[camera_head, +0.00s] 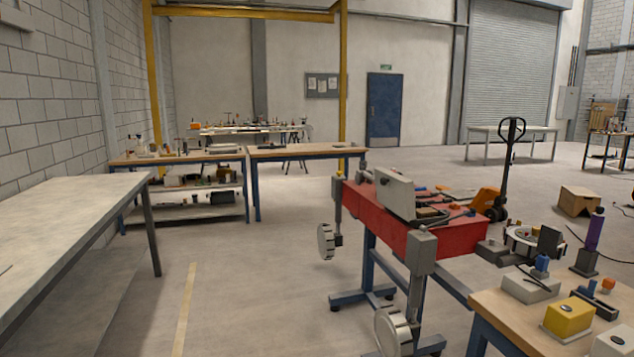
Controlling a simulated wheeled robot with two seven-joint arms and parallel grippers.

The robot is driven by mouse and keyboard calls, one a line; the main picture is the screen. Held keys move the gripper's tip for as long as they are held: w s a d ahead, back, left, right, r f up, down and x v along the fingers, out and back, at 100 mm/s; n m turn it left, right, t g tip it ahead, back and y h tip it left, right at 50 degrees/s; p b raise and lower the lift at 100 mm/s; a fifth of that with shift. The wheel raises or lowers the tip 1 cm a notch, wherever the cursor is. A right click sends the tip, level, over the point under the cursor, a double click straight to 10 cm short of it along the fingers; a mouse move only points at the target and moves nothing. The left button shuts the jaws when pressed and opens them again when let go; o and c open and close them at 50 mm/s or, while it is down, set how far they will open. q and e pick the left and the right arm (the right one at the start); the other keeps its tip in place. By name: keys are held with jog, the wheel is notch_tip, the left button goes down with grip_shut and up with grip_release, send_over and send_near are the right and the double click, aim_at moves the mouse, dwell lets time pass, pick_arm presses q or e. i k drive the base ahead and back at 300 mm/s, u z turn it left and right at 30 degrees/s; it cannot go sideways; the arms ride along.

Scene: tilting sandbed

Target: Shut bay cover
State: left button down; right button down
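A red bed (379,217) on a blue-legged stand is right of centre, a few steps away. A grey panel (398,194), which looks like the bay cover, stands raised and tilted near the left end of the bed's top. A dark low recess or tray (432,216) lies just right of the panel; its inside is too small to make out. Grey handwheels (393,331) hang on posts at the bed's near and far corners. Neither of my grippers is in view.
A wooden bench (505,304) with a yellow box (568,316) and several small items fills the lower right. A long grey table (75,208) stands at left. A pallet jack (506,160) is behind the bed. The floor between is clear.

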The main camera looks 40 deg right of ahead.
aim_at(395, 192)
jog(key=z, duration=0.4)
jog(key=i, duration=1.45)
jog(key=z, duration=1.05)
